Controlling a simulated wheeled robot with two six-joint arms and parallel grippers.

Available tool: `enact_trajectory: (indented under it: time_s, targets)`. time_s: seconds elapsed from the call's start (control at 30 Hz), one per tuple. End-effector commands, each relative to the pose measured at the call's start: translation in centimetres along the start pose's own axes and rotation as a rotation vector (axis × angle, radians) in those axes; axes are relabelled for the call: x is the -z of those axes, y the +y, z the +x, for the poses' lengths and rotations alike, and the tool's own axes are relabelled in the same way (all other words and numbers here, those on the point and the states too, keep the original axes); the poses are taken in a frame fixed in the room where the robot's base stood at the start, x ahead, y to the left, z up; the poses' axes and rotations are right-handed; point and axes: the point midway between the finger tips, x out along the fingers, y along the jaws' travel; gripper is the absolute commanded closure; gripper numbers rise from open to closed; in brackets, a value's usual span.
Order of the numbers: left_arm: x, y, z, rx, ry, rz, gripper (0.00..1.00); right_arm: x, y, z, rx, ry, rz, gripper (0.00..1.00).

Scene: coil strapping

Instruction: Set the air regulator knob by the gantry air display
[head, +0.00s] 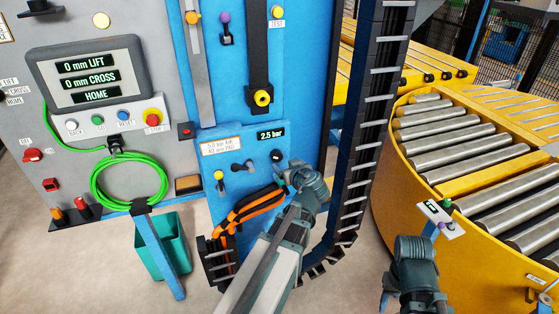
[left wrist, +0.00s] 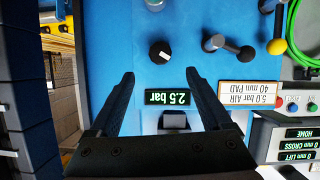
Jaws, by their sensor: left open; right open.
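The black air regulator knob (head: 277,156) is on the blue gantry panel, just below the air display (head: 270,133), which reads 2.5 bar. A plate (head: 221,146) beside them reads 5.0 bar AIR, 40 mm PAD. In the left wrist view the knob (left wrist: 160,52) has a white mark, and the display (left wrist: 167,98) appears upside down. My left gripper (left wrist: 160,74) is open and empty, its fingers either side of the line to the knob, apart from it. In the head view my left wrist partly hides the gripper. My right gripper (head: 413,292) is low at the right; its fingers are unclear.
Small levers and a yellow knob (head: 219,175) sit left of the regulator knob. A dark cable chain (head: 357,165) runs close on the right. A yellow roller conveyor (head: 395,185) and a small post-mounted display (head: 432,208) stand further right.

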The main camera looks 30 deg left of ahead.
Motion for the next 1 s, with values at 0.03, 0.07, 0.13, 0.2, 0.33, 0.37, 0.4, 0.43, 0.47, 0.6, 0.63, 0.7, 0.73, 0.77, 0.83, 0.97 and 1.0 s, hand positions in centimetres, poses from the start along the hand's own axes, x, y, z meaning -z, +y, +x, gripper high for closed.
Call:
enact_trajectory:
  time_s: [0.03, 0.07, 0.13, 0.2, 0.33, 0.37, 0.4, 0.43, 0.47, 0.6, 0.63, 0.7, 0.73, 0.77, 0.83, 0.97, 1.0]
  targets:
    - [-0.3, 0.1, 1.7, 0.002, 0.000, -0.001, 0.18, 0.1, -0.1, 0.9, 0.000, 0.000, 0.000, 0.50]
    - [-0.3, 0.1, 2.3, 0.003, 0.001, 0.000, 0.18, 0.1, -0.1, 1.1, 0.000, 0.001, 0.001, 0.50]
    - [-0.3, 0.1, 3.8, 0.003, 0.000, -0.001, 0.18, 0.1, -0.2, 1.7, 0.000, 0.001, 0.001, 0.50]
    - [-0.3, 0.1, 5.1, 0.002, 0.000, 0.000, 0.18, 0.1, -0.2, 2.2, 0.000, 0.001, 0.002, 0.50]
    - [-0.2, 0.1, 7.3, 0.001, 0.000, 0.000, 0.18, 0.2, -0.3, 3.0, 0.000, 0.001, 0.003, 0.50]
    - [-0.2, 0.1, 7.7, 0.001, 0.000, 0.001, 0.18, 0.2, -0.3, 3.1, 0.000, 0.002, 0.003, 0.50]
    - [-0.2, 0.1, 8.2, 0.001, 0.000, 0.001, 0.18, 0.2, -0.3, 3.3, 0.000, 0.002, 0.003, 0.50]
    - [-0.2, 0.1, 8.5, 0.002, 0.000, 0.001, 0.18, 0.2, -0.3, 3.4, 0.000, 0.002, 0.003, 0.50]
    - [-0.2, 0.1, 8.8, 0.002, -0.001, 0.000, 0.18, 0.2, -0.3, 3.5, 0.000, 0.002, 0.003, 0.50]
    - [-0.1, 0.1, 9.7, 0.000, -0.001, 0.000, 0.18, 0.3, -0.3, 3.8, 0.000, 0.002, 0.003, 0.50]
    - [-0.1, 0.1, 9.8, 0.000, 0.000, 0.001, 0.18, 0.3, -0.3, 3.8, 0.000, 0.002, 0.003, 0.50]
    - [-0.1, 0.0, 10.0, 0.000, 0.000, 0.001, 0.18, 0.3, -0.3, 3.8, 0.000, 0.002, 0.003, 0.50]
    - [0.0, 0.0, 10.0, 0.000, 0.000, 0.001, 0.18, 0.3, -0.3, 3.8, 0.000, 0.002, 0.002, 0.50]
    - [0.0, 0.0, 10.0, 0.000, 0.000, 0.001, 0.18, 0.3, -0.3, 3.8, 0.000, 0.002, 0.002, 0.50]
    - [0.0, 0.0, 10.0, 0.000, 0.000, 0.001, 0.18, 0.3, -0.3, 3.8, 0.000, 0.002, 0.002, 0.50]
    - [0.0, 0.0, 10.0, 0.000, 0.000, 0.001, 0.18, 0.3, -0.3, 3.8, 0.000, 0.002, 0.002, 0.50]
    - [0.0, 0.0, 10.0, 0.000, 0.000, 0.001, 0.21, 0.3, -0.3, 3.8, 0.000, 0.002, 0.003, 0.50]
